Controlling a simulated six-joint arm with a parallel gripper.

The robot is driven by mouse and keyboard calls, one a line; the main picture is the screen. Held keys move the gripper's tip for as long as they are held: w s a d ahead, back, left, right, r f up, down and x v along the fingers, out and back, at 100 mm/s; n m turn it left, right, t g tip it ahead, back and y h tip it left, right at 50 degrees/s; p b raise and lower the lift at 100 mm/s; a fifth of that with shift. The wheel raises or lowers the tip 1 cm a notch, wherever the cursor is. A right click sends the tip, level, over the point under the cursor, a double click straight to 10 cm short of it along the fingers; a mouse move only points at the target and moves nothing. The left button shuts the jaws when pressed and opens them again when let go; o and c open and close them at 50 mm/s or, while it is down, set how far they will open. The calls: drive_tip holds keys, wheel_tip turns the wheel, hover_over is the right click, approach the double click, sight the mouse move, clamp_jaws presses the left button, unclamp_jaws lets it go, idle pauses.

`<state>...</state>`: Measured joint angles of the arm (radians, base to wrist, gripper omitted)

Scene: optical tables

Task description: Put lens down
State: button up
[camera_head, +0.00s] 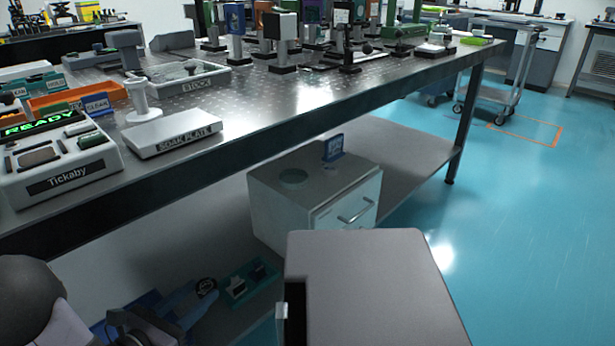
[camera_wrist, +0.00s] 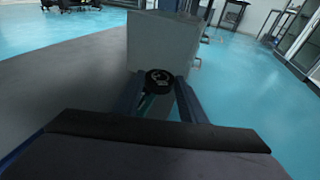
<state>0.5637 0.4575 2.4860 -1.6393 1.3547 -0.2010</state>
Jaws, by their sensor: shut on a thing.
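The lens, a dark round disc with pale marks on its face, sits between my gripper's fingertips in the wrist view (camera_wrist: 159,77). It also shows as a small dark disc low in the head view (camera_head: 207,287). My gripper (camera_wrist: 158,88) is shut on it, with one blue finger on each side; in the head view my gripper (camera_head: 200,294) is low at the left, below the tabletop. A green tray (camera_head: 234,297) with small items lies just right of the lens in the head view. Whether the lens touches anything below is hidden.
A white drawer cabinet (camera_head: 280,215) with a blue card (camera_head: 333,147) on top stands beyond my gripper under the table (camera_head: 300,100). The tabletop holds a soak plate (camera_head: 172,134), a stock tray (camera_head: 190,82) and several optical mounts. Blue floor (camera_head: 530,200) is open at right.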

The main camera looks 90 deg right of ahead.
drive_tip(key=s+d+r+m+g+y+b, duration=0.15)
drive_tip(key=s+d+r+b, duration=0.25)
drive_tip(key=s+d+r, duration=0.6)
drive_tip(key=p, duration=0.5)
hover_over(323, 188)
drive_tip(key=v, duration=0.2)
drive_tip(key=shift+f, duration=0.2)
drive_tip(key=shift+s+d+f, duration=0.15)
drive_tip(key=shift+s+d, duration=0.25)
drive_tip(key=shift+d, duration=0.1)
drive_tip(key=shift+s+d+p, duration=0.15)
drive_tip(key=shift+d+p, duration=0.05)
drive_tip(key=shift+p, duration=0.25)
drive_tip(key=shift+d+f+b, duration=0.1)
drive_tip(key=shift+f+b, duration=0.95)
drive_tip(key=shift+f, duration=0.65)
drive_tip(key=shift+f, duration=0.2)
drive_tip(key=o, duration=0.8)
drive_tip(key=shift+c, duration=0.2)
